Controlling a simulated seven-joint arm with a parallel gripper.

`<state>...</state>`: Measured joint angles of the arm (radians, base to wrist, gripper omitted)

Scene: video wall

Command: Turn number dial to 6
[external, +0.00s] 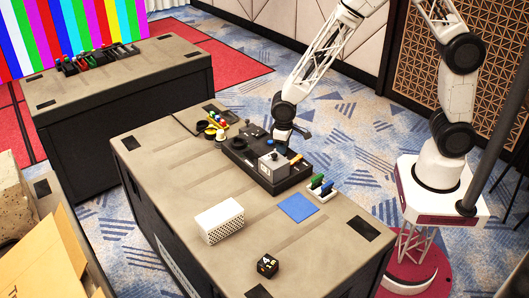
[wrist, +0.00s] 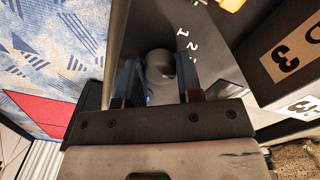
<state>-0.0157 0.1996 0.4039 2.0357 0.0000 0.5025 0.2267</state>
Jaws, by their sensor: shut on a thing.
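The number dial (wrist: 158,64) is a round grey knob in the wrist view, on a dark panel (wrist: 207,62) with small white digits beside it; a 1 and a 2 are readable. My gripper (wrist: 160,80) has its two blue fingers closed on either side of the knob. The dial's pointer and its present setting cannot be made out. In the external view my gripper (external: 291,136) is low at the right rear side of the black console (external: 240,150) on the table. The dial is hidden or too small to tell there.
A grey box (external: 273,162) stands on the console close to my gripper. A white perforated box (external: 219,221), blue square (external: 299,207) and black cube (external: 267,265) lie on the table.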

